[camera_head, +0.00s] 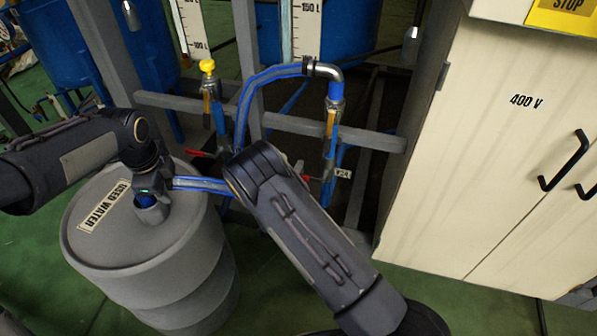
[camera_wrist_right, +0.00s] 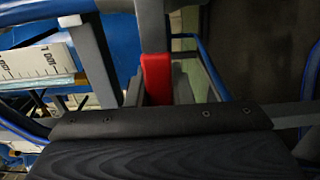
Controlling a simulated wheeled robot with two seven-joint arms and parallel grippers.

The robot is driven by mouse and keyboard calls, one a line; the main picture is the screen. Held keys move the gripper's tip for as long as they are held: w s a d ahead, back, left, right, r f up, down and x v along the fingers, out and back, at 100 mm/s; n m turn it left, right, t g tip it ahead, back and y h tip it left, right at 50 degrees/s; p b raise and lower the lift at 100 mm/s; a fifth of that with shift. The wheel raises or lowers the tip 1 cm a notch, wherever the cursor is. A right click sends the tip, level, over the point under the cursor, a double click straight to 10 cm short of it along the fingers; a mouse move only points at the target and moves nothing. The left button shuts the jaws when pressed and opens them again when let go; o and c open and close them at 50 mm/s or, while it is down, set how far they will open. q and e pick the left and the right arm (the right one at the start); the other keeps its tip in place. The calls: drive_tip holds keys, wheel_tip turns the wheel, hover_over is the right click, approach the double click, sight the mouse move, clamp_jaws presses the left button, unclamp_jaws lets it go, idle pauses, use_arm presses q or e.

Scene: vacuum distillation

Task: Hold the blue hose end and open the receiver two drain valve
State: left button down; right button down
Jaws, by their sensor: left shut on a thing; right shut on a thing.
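My left gripper (camera_head: 150,198) is shut on the end of the blue hose (camera_head: 202,184), over the top of the grey used-water drum (camera_head: 150,262). The hose runs right from the gripper and passes behind my right arm. In the head view my right forearm hides my right gripper. In the right wrist view the right gripper (camera_wrist_right: 160,112) is shut at a red valve handle (camera_wrist_right: 157,76), its dark finger body filling the lower part. A red handle (camera_head: 198,154) also shows left of a blue pipe in the head view; I cannot tell whether it is the same one.
A blue hose loop (camera_head: 262,76) bends over to a second drain pipe (camera_head: 331,140) with a tag. A grey frame rail (camera_head: 360,137) crosses behind. A beige 400 V cabinet (camera_head: 480,150) stands close on the right. Green floor shows between drum and cabinet.

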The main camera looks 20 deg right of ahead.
drive_tip(key=shift+f, duration=0.15)
drive_tip(key=s+d+f+n, duration=0.2)
drive_tip(key=f+n, duration=0.5)
drive_tip(key=n, duration=0.5)
drive_tip(key=shift+s+d, duration=0.4)
drive_tip(key=shift+d, duration=0.2)
idle(0.3)
drive_tip(key=c, duration=1.3)
unclamp_jaws()
